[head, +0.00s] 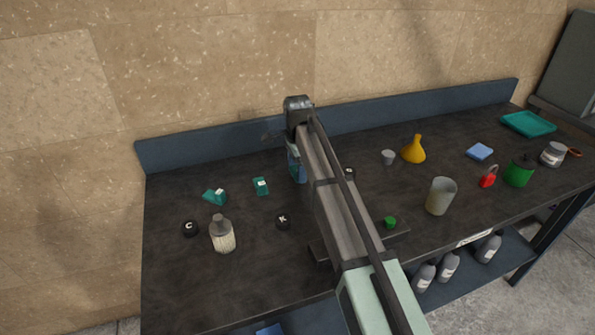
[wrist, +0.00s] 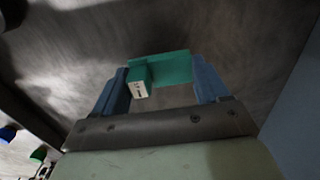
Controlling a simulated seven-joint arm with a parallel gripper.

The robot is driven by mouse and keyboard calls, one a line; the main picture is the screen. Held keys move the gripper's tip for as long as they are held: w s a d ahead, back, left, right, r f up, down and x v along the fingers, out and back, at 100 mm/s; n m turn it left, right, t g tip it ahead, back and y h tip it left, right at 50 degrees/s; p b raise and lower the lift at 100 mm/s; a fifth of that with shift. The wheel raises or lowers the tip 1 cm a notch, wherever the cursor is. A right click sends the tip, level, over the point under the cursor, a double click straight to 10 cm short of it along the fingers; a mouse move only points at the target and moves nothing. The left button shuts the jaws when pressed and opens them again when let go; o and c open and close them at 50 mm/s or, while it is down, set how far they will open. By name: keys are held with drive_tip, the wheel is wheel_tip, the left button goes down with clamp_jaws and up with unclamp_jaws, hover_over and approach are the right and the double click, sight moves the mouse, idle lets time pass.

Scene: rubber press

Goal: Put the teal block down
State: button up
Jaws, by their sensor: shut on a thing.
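My gripper (wrist: 163,74) is shut on a teal block (wrist: 176,67) in the wrist view. The block spans the gap between the two blue fingers and has a raised part with a white printed label facing the camera. In the head view, my gripper (head: 297,163) is over the back middle of the bench, mostly hidden by my arm. I cannot tell there how high the block is above the bench. Two other teal pieces with white labels, one on the left (head: 214,196) and one nearer the gripper (head: 261,186), lie on the dark bench.
Black knobs marked C (head: 190,229) and K (head: 283,222) and a pale bottle (head: 222,236) stand on the left. A grey cup (head: 441,196), yellow funnel (head: 413,150) and red padlock (head: 488,177) are on the right. A blue backboard (head: 440,105) edges the bench.

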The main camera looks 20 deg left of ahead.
drive_tip(key=shift+f, duration=0.7)
drive_tip(key=shift+f, duration=0.15)
drive_tip(key=o, duration=1.2)
wheel_tip(320, 180, up, 12)
drive_tip(key=shift+r, duration=0.2)
